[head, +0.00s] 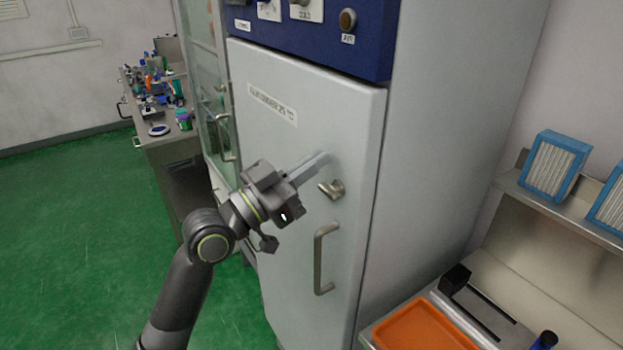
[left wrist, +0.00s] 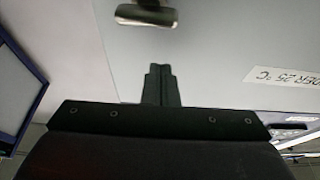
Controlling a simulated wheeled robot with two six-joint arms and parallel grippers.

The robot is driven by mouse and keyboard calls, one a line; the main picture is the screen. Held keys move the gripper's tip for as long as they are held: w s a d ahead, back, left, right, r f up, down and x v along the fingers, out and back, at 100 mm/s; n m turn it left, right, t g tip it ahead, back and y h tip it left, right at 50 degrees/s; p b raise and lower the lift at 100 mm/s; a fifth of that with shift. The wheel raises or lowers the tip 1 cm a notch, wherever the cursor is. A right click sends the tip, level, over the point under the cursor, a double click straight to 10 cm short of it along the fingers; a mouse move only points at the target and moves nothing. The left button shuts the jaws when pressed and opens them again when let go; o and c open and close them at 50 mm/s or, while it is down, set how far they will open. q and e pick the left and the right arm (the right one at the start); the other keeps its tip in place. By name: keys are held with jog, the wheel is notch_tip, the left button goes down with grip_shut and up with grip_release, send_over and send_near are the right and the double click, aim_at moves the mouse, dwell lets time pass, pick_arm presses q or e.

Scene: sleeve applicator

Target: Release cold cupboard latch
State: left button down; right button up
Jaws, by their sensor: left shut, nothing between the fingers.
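The cold cupboard (head: 290,140) is a tall grey-white cabinet with a blue control panel on top, and its door looks closed. A small metal latch handle (head: 331,189) sits on the door near its right edge, above a vertical pull handle (head: 323,258). My left gripper (head: 324,160) is shut and empty, just up and to the left of the latch in the head view. In the left wrist view the shut fingers (left wrist: 159,84) point towards the latch (left wrist: 150,13), with a visible gap. I cannot tell whether the fingers touch the door. My right gripper is not in view.
A steel bench with an orange tray (head: 424,325) stands at the lower right, under a shelf with blue-framed filters (head: 552,165). A glass-fronted cabinet (head: 207,90) and a cluttered bench (head: 165,140) are at the left. Green floor is free at the left.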

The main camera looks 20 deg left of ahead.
aim_at(330, 191)
pick_arm(q)
notch_tip(330, 191, down, 3)
jog(key=shift+r, duration=0.1)
jog(key=shift+s+a+f, duration=0.1)
jog(key=shift+f, duration=0.55)
